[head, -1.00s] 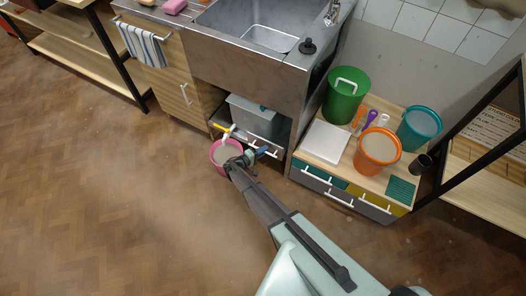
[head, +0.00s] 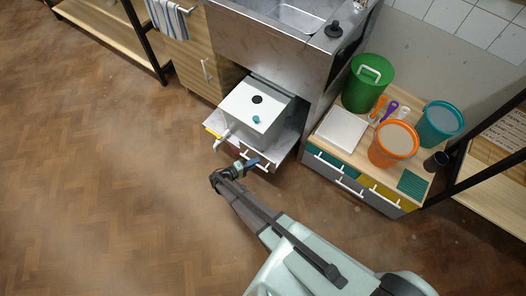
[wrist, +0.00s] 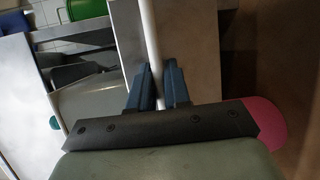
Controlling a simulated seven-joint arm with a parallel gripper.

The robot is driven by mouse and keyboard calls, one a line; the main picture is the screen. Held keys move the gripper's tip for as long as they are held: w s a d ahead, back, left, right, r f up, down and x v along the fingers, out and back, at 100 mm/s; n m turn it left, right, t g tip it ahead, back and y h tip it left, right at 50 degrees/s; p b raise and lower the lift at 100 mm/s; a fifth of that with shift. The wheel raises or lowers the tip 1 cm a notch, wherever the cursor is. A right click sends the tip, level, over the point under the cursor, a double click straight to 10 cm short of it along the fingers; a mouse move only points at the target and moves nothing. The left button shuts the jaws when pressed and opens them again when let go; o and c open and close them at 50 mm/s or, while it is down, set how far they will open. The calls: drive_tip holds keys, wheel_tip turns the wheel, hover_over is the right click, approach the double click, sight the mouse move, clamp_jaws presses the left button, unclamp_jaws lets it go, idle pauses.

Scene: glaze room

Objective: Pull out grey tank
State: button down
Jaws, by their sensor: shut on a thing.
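The grey tank (head: 257,108) stands upright on a pull-out shelf (head: 291,139) under the sink. Its pale top, with a black round cap and a small teal knob, is out in front of the sink. My gripper (head: 252,162) is at the shelf's front edge. In the wrist view its blue fingers (wrist: 159,88) are shut on a white bar handle (wrist: 150,40). The rear of the shelf is hidden under the sink.
A low drawer cabinet (head: 345,185) with green, orange and teal buckets stands close on the right. The floor to the left is clear.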

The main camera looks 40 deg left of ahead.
drive_tip(key=s, duration=0.8)
drive_tip(key=shift+s, duration=0.15)
drive_tip(key=c, duration=1.4)
unclamp_jaws()
drive_tip(key=shift+c, duration=0.2)
drive_tip(key=v, duration=1.3)
drive_tip(key=shift+s+a, duration=0.15)
drive_tip(key=shift+s, duration=0.2)
drive_tip(key=shift+r, duration=0.15)
